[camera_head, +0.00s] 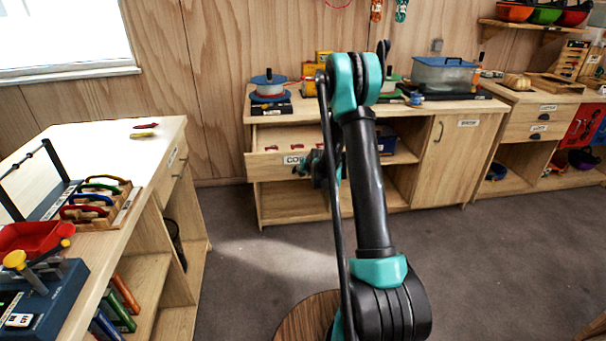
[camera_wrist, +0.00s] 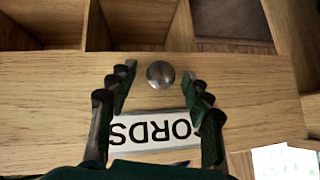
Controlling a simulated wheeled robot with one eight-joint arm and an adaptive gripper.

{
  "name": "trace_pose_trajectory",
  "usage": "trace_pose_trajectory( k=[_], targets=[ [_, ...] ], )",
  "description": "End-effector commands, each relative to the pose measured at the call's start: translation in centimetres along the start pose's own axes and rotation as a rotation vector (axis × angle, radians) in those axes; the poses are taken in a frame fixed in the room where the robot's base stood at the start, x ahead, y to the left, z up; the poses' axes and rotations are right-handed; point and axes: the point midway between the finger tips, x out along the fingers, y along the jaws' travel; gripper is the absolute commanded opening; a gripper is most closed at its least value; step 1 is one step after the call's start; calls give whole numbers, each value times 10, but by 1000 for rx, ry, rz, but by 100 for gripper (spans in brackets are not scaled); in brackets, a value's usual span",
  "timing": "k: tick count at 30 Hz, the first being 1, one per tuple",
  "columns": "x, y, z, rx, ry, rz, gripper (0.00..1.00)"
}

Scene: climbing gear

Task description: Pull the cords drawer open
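The cords drawer (camera_head: 268,166) is in the wooden bench at the back. It stands partly pulled out, with small red items in its interior (camera_head: 285,138). In the wrist view its wooden front (camera_wrist: 50,75) bears an upside-down "CORDS" label (camera_wrist: 150,131) and a round metal knob (camera_wrist: 160,74). Divided compartments (camera_wrist: 137,22) show past the front's top edge. My gripper (camera_wrist: 158,75) is open, with its fingers on either side of the knob and visible gaps between. In the head view my arm partly hides the drawer front, its label and my gripper (camera_head: 312,170).
The bench top (camera_head: 350,107) holds a blue-lidded bin (camera_head: 443,75) and rope spools (camera_head: 268,88). A closed cupboard door (camera_head: 455,160) is right of the drawer. A side bench (camera_head: 150,160) with tools stands left. Grey floor (camera_head: 250,250) is clear before the back bench.

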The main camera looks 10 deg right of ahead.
Motion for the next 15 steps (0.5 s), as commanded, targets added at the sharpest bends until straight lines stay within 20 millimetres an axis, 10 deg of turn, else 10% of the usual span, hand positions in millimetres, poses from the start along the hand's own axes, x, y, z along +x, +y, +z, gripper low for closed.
trace_pose_trajectory(
  k=[15],
  targets=[
    [-29, 0, 0, 1, 0, 0, 50]
  ],
)
